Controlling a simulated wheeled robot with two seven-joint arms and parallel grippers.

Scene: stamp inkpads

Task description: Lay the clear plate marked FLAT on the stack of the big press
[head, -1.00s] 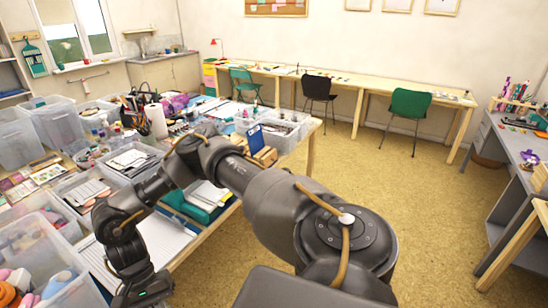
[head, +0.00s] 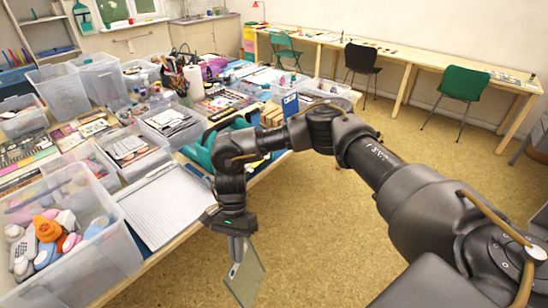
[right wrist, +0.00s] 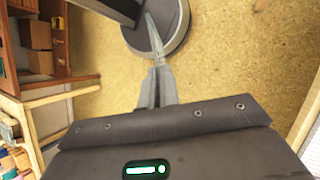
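My right gripper (head: 238,238) hangs beyond the work table's front edge, over the floor, with its fingers pointing down. It is shut on a thin see-through plate (head: 245,277), which hangs tilted with the floor showing through it. In the right wrist view the fingers (right wrist: 156,88) are close together and the plate (right wrist: 154,35) shows nearly edge-on. No FLAT mark can be read on it. A teal object (head: 202,154) stands on the table, partly hidden behind my right arm; I cannot tell whether it is the big press. My left gripper is not in view.
The work table (head: 150,262) is crowded. A clear bin of colourful punches (head: 70,235) stands near its front left, beside a white ruled board (head: 165,205). Trays and a paper roll (head: 193,80) stand farther back. The floor (head: 330,215) to the right is open.

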